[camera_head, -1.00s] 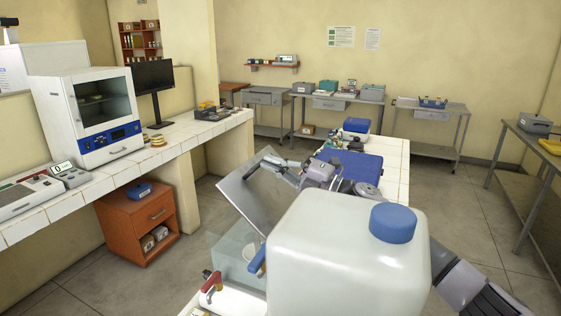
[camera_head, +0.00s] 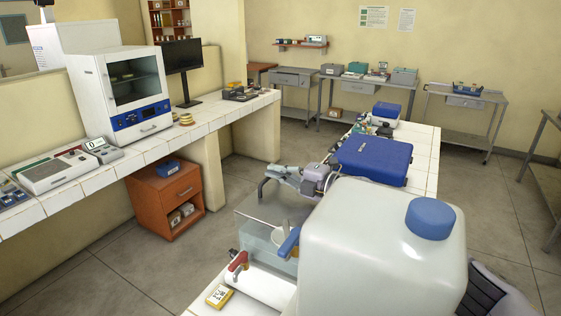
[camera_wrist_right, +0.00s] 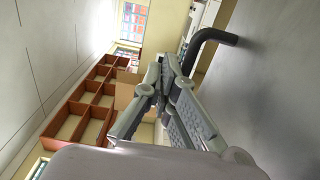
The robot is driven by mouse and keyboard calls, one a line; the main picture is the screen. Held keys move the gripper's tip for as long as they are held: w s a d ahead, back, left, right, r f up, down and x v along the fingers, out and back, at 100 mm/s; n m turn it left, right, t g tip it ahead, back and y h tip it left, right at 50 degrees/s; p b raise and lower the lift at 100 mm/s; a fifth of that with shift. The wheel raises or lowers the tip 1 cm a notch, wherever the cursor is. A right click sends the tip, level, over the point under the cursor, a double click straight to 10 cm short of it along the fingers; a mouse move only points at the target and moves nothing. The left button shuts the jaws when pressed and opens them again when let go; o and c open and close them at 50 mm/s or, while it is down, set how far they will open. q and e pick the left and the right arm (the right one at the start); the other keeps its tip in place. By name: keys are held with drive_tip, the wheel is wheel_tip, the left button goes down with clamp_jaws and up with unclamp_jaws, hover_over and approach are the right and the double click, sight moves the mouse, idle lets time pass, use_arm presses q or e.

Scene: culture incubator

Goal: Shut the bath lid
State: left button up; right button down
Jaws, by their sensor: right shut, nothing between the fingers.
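The bath has clear walls (camera_head: 258,238) and stands at the near left end of the white-tiled island. Its grey lid (camera_head: 262,208) lies about level over the top; I cannot tell whether it rests fully on the rim. A pale vessel shows through the clear part. My right gripper (camera_head: 265,183) is shut and empty at the lid's far side. In the right wrist view the shut fingers (camera_wrist_right: 165,72) are beside the lid's grey face (camera_wrist_right: 275,80) and its dark bent handle (camera_wrist_right: 212,40). I cannot tell whether they touch. My left gripper is not in view.
A large white container with a blue cap (camera_head: 430,218) stands close in front and hides part of my right arm. A blue case (camera_head: 373,158) lies farther along the island. A red-handled tap (camera_head: 237,262) and a yellow box (camera_head: 219,296) are at the near end.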

drive_tip(key=shift+a+f, duration=0.1)
drive_tip(key=shift+f, duration=0.15)
idle(0.4)
